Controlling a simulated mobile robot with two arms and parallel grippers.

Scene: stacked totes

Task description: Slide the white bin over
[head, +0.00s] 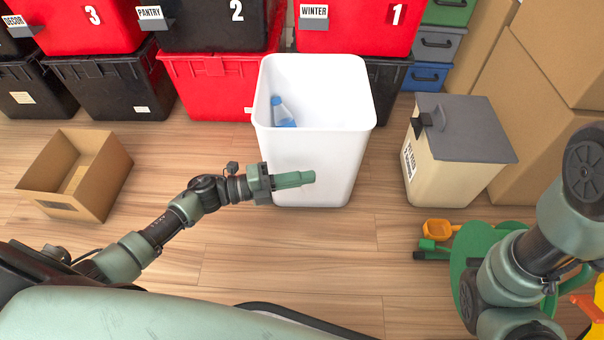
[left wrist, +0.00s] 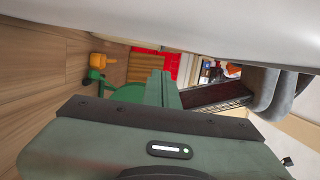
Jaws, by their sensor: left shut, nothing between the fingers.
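The white bin (head: 340,165) stands upright on the wood floor in the middle of the head view, open at the top. A clear bottle with blue parts (head: 282,112) is inside it. My left gripper (head: 312,177) is shut and empty, in front of the bin's near wall in the head view. Whether it touches the wall I cannot tell. In the left wrist view the shut fingers (left wrist: 162,88) point away, and a pale surface, likely the bin wall (left wrist: 200,22), fills the top. My right arm shows at the right of the head view, but its gripper does not.
Stacked red and black totes (head: 215,85) stand behind the bin. A beige bin with a grey lid (head: 450,165) stands to its right, near cardboard boxes (head: 510,80). An open carton (head: 85,185) lies left. Green and orange items (head: 438,228) lie front right.

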